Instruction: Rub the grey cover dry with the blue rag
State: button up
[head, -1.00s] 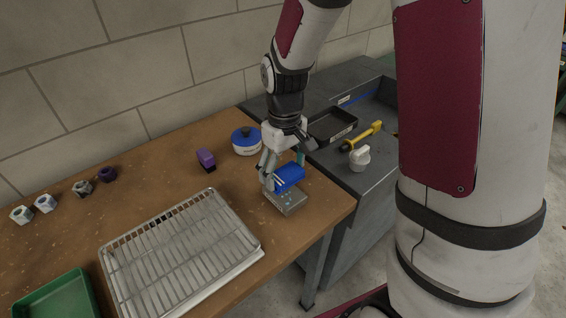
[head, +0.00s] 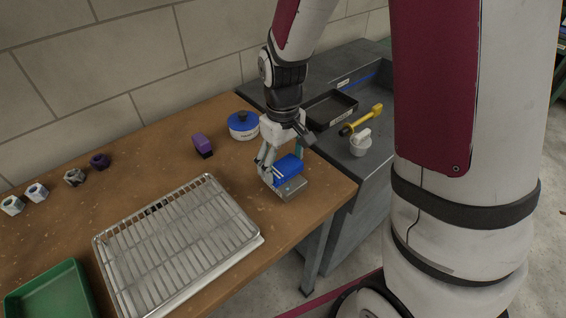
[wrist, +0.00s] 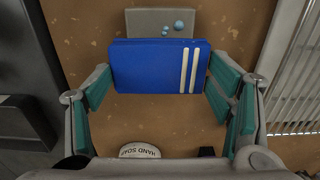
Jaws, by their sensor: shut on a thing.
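My gripper (head: 282,164) is shut on the blue rag (head: 288,165), a folded pad with two white stripes. The rag (wrist: 150,66) sits between both fingers in the wrist view. The grey cover (head: 293,188) lies flat on the brown table near its right front edge, under the rag. The rag hides much of it and appears to touch it, though the contact is hard to see. In the wrist view, the cover's exposed part (wrist: 146,22) sticks out beyond the rag, with a few light-blue drops on its right.
A wire rack (head: 180,245) on a tray lies to the left, with a green bin (head: 50,295) beyond. A purple block (head: 202,146) and a blue-lidded tub (head: 243,125) stand behind. A grey bench (head: 345,190) holding a black tray (head: 330,108) adjoins the right.

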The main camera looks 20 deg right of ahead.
jog(key=shift+f+b, duration=0.3)
jog(key=shift+f, duration=0.3)
dwell(0.4)
jog(key=shift+a, duration=0.15)
jog(key=shift+s+a+r, duration=0.1)
jog(key=shift+s+a, duration=0.15)
jog(key=shift+a, duration=0.35)
jog(key=shift+d, duration=0.15)
jog(key=shift+w+d, duration=0.2)
jog(key=shift+d, duration=0.4)
jog(key=shift+a, duration=0.2)
jog(key=shift+s+a+p, duration=0.25)
jog(key=shift+a+p, duration=0.15)
jog(key=shift+a, duration=0.15)
jog(key=shift+d, duration=0.1)
